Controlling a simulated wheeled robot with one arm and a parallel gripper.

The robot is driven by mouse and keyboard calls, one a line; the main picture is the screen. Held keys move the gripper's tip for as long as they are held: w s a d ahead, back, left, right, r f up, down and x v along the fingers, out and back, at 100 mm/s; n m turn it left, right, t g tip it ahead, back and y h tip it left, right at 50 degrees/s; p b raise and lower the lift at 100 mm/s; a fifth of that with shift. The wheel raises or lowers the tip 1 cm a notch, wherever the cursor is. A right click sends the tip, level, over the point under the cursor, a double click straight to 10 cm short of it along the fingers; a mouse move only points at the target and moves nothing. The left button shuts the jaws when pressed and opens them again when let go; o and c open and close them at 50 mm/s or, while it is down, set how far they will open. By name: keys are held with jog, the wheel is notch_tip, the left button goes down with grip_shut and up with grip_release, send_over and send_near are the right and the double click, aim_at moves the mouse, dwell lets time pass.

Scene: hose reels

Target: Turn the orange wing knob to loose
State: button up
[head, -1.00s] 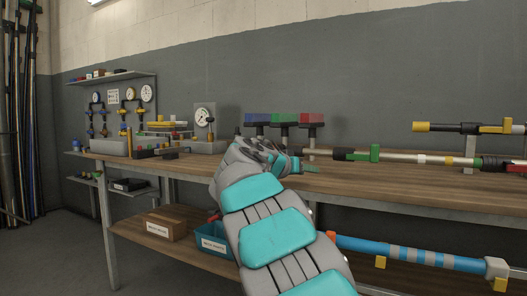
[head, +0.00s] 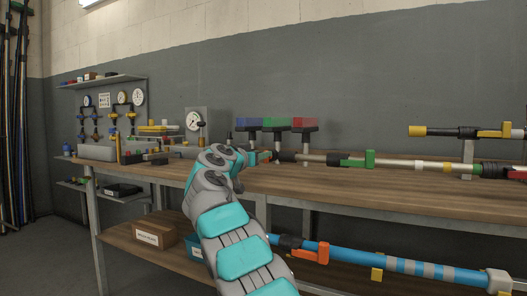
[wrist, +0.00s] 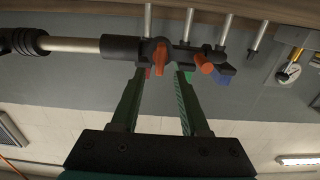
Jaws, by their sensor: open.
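In the wrist view an orange wing knob (wrist: 160,56) sits on a black fitting (wrist: 120,47) at the end of a metal pole (wrist: 72,45). My gripper (wrist: 160,73) is open. Its two dark green fingers reach toward the knob, one on either side of it in the picture. I cannot tell whether either touches it. A second orange part (wrist: 204,64), a short stub, is right of the fingers. In the head view my gripper (head: 262,157) is at the left end of the horizontal pole (head: 313,158) above the bench. The knob cannot be made out there.
A blue pole (head: 350,258) with an orange lever (head: 311,252) lies below the bench top (head: 400,190). Gauges and fittings crowd the bench's left end.

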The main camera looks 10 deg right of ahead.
jog(key=shift+p+x, duration=0.35)
jog(key=shift+x, duration=0.45)
jog(key=shift+w+d, duration=0.35)
jog(key=shift+w, duration=0.05)
grip_shut()
